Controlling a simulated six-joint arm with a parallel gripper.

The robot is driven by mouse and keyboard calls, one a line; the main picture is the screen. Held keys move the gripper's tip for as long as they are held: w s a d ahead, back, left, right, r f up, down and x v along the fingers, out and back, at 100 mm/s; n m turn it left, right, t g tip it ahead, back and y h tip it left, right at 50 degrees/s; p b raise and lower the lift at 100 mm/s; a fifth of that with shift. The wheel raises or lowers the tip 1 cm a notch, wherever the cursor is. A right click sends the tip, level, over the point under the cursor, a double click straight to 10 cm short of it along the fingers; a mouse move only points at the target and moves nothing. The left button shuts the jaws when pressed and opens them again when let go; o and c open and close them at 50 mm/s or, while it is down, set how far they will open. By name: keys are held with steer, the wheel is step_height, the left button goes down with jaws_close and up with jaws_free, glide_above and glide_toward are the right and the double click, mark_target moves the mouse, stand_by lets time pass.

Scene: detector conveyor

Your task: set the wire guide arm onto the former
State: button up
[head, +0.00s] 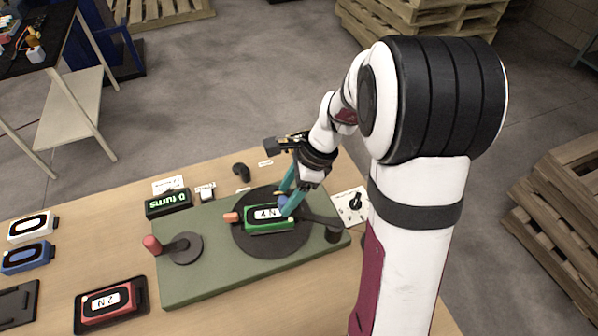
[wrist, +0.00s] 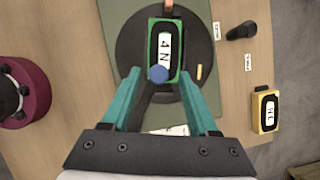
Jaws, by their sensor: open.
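The former (head: 268,226) is a green-framed block marked "4 N", lying on a black round turntable (head: 243,243); it also shows in the wrist view (wrist: 153,48). The wire guide arm (head: 318,219) is a dark bar running from a black post on the right of the green base to a blue knob (wrist: 157,74). In the wrist view the knob overlaps the former's near edge; I cannot tell whether the arm touches it. My gripper (head: 286,201) is open, its teal fingers on either side of the knob, apart from it in the wrist view (wrist: 160,76).
The green base (head: 210,282) carries a red-handled crank (head: 182,246) at left. A "0 turns" display (head: 168,203) stands behind it. Red (head: 108,302), blue (head: 27,257) and white (head: 33,226) blocks lie at left. A yellow block (wrist: 265,109) shows at right in the wrist view.

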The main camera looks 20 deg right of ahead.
steer(key=v, duration=1.3)
steer(key=shift+r, duration=0.15)
steer(key=shift+d, duration=0.1)
